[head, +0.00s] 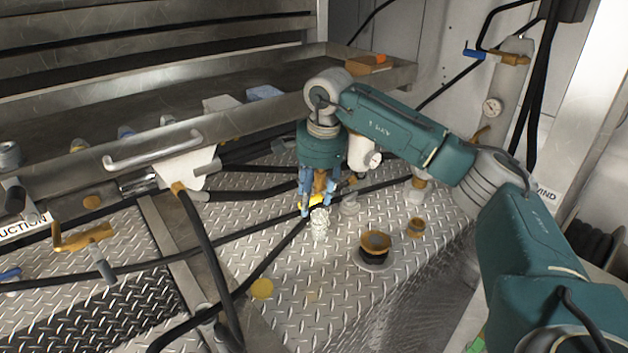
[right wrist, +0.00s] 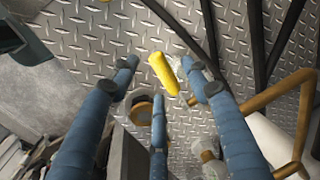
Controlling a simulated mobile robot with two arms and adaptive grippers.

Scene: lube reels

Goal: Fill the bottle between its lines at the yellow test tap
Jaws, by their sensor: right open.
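The yellow tap handle (head: 315,199) shows between and behind the blue fingers of my right gripper (head: 313,208). In the right wrist view the yellow handle (right wrist: 163,74) lies among the spread fingertips, with gaps around it; I cannot tell if any finger touches it. A clear bottle-like object (head: 320,224) stands upright just below the tap on the tread-plate deck. Part of a clear thing (right wrist: 181,68) shows beside the handle in the wrist view. Its lines and fill level are too small to read. My right gripper is open. My left gripper is not in view.
Black hoses (head: 210,265) cross the deck. A metal tray (head: 225,122) and a column with a gauge (head: 492,108) stand behind. Bare deck (head: 335,300) lies in front.

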